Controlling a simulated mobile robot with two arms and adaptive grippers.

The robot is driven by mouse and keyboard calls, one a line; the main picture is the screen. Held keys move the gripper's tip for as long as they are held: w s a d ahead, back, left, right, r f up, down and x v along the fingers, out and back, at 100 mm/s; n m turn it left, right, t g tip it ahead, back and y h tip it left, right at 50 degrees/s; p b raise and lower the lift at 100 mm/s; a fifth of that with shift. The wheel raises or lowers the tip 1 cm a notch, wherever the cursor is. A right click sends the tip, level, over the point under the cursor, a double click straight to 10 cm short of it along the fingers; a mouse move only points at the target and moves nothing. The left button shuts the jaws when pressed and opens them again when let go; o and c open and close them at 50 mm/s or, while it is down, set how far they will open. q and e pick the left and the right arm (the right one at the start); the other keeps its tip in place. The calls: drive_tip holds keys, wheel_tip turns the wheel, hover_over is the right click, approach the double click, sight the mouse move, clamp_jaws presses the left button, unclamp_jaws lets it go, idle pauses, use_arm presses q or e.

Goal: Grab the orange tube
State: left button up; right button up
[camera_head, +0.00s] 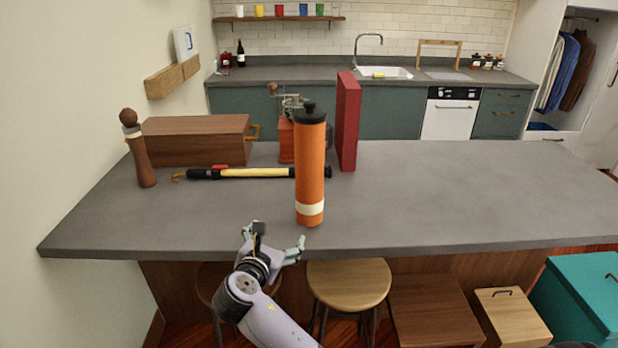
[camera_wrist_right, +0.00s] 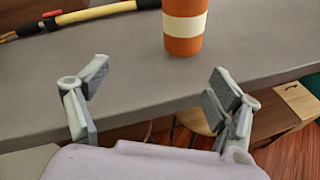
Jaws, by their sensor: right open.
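The orange tube (camera_head: 310,170) stands upright near the front edge of the grey counter, with a black cap on top and a cream band near its base. In the right wrist view its lower part (camera_wrist_right: 184,40) shows beyond the fingers, between them and a little right of centre; its top is out of that view. My right gripper (camera_head: 273,243) is open and empty at the counter's front edge, short of the tube and to its left. Its spread fingers also show in the right wrist view (camera_wrist_right: 160,98). My left gripper is not in view.
A yellow and black rod (camera_head: 250,173) lies behind the tube's left side. A red book (camera_head: 348,120) and an orange grinder (camera_head: 287,140) stand close behind it. A wooden box (camera_head: 195,140) and pepper mill (camera_head: 140,155) are left. The counter (camera_head: 470,195) is clear on the right.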

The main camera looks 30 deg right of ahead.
sight(304, 153)
wheel_tip(304, 153, up, 15)
drive_tip(key=s+d+n+h, duration=0.1)
drive_tip(key=d+n+h, duration=0.1)
drive_tip(key=h, duration=0.2)
drive_tip(key=p+x, duration=0.2)
drive_tip(key=x, duration=0.8)
drive_tip(key=shift+w+d+p, duration=0.1)
drive_tip(key=shift+w+p, duration=0.05)
drive_tip(key=shift+p, duration=0.25)
drive_tip(key=shift+w+d, duration=0.3)
drive_tip(key=shift+d, duration=0.15)
drive_tip(key=shift+w+d+r, duration=0.1)
drive_tip(key=shift+w+d, duration=0.1)
drive_tip(key=shift+d, duration=0.05)
drive_tip(key=p+x, duration=0.1)
drive_tip(key=x, duration=0.2)
drive_tip(key=shift+w+d+r+p, duration=0.2)
drive_tip(key=shift+d+p, duration=0.05)
drive_tip(key=shift+p, duration=0.15)
drive_tip(key=shift+w+d+f, duration=0.1)
drive_tip(key=shift+w+d, duration=0.2)
drive_tip(key=shift+d, duration=0.1)
drive_tip(key=shift+a, duration=0.1)
drive_tip(key=shift+c, duration=1.2)
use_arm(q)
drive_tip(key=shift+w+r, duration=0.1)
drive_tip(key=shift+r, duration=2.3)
use_arm(e)
drive_tip(key=c, duration=1.6)
